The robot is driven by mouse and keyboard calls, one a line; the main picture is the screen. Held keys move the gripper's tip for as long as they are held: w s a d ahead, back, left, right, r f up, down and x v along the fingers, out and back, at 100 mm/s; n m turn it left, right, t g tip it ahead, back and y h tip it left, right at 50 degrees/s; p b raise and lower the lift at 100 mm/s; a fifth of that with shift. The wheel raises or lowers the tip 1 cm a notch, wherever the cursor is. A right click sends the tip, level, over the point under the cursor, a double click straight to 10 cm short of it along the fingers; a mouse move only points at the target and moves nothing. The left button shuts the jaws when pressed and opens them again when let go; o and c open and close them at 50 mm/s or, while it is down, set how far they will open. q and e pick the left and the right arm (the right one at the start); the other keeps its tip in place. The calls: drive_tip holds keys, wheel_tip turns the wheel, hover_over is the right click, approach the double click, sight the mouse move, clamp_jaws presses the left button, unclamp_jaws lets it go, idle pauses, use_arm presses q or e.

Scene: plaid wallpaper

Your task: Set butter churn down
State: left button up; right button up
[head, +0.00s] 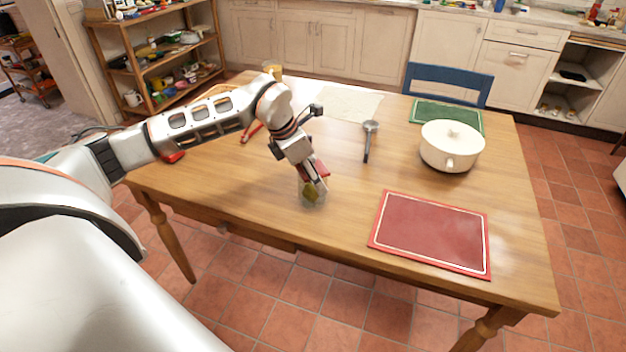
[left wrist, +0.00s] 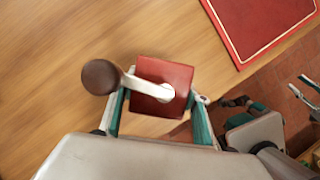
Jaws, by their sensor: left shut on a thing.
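The butter churn shows in the left wrist view as a square red lid (left wrist: 176,76) with a white crank and a round brown knob (left wrist: 101,77). In the head view its clear glass jar (head: 313,201) is near the table's front edge, partly hidden by the gripper. My left gripper (head: 312,184) is shut on the churn, with a finger on each side of it. The churn looks about upright, at or just above the tabletop; I cannot tell whether its base touches. Parts that look like my right gripper (left wrist: 305,88) show at the right edge of the left wrist view; their opening is unclear.
The wooden table (head: 240,190) has bare room around the churn. A ladle (head: 369,138), a green mat (head: 432,112) and a pale cloth (head: 346,103) lie further back.

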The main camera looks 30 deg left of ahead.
use_arm(q)
drive_tip(key=shift+f, duration=0.5)
drive_tip(key=shift+f, duration=0.1)
drive_tip(key=o, duration=1.4)
drive_tip(key=shift+o, duration=0.2)
drive_tip(key=p+v, duration=0.1)
drive_tip(key=v, duration=1.1)
drive_tip(key=shift+w, duration=0.1)
